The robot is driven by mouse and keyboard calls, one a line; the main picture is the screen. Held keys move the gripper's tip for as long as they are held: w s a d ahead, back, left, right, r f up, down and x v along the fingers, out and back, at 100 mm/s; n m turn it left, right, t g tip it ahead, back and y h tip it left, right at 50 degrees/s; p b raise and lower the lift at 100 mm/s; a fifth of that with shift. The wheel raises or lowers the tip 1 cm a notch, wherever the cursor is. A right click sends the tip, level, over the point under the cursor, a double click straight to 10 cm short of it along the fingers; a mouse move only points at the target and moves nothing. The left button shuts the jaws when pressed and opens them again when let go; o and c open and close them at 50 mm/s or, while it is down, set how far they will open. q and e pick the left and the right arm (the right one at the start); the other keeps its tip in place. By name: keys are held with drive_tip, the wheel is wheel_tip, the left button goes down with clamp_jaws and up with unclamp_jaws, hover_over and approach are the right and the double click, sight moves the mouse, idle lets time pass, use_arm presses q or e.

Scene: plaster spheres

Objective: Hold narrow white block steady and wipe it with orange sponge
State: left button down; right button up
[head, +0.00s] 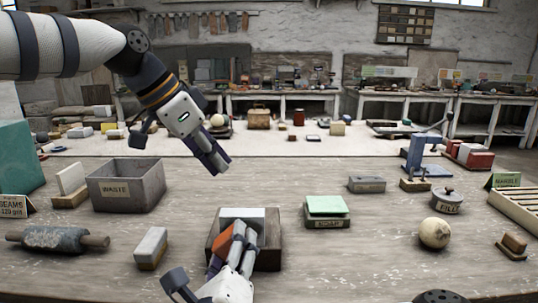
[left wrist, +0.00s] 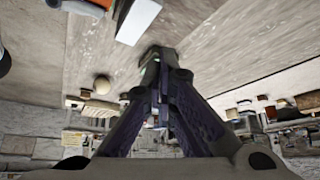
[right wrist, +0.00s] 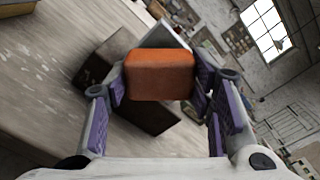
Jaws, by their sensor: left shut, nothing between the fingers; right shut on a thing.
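A white block (head: 256,213) sits at the far side of a dark wooden tray (head: 271,256) in the front middle; its end also shows in the left wrist view (left wrist: 138,20). My right gripper (head: 238,240) is shut on the orange sponge (right wrist: 160,75), over the tray's left part, in front of the white block. I cannot tell whether the sponge touches the block. My left gripper (head: 218,163) is shut and empty, raised above the table behind the tray. Another narrow pale block (head: 152,246) stands on the table left of the tray.
A grey WASTE bin (head: 126,190) stands at left, with a roller (head: 58,239) in front. A green-topped box (head: 327,209) is right of the tray. A pale sphere (head: 434,233) and a lidded pot (head: 447,201) stand further right. Bare table lies between them.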

sight(236, 209)
use_arm(q)
drive_tip(key=shift+s+d+f+m, duration=0.1)
drive_tip(key=shift+s+d+m, duration=0.2)
drive_tip(key=shift+s+d, duration=0.25)
drive_tip(key=shift+s+d+f, duration=0.1)
drive_tip(key=shift+d+f, duration=0.1)
drive_tip(key=shift+f, duration=2.55)
drive_tip(key=shift+a+f, duration=0.1)
drive_tip(key=shift+f, duration=0.5)
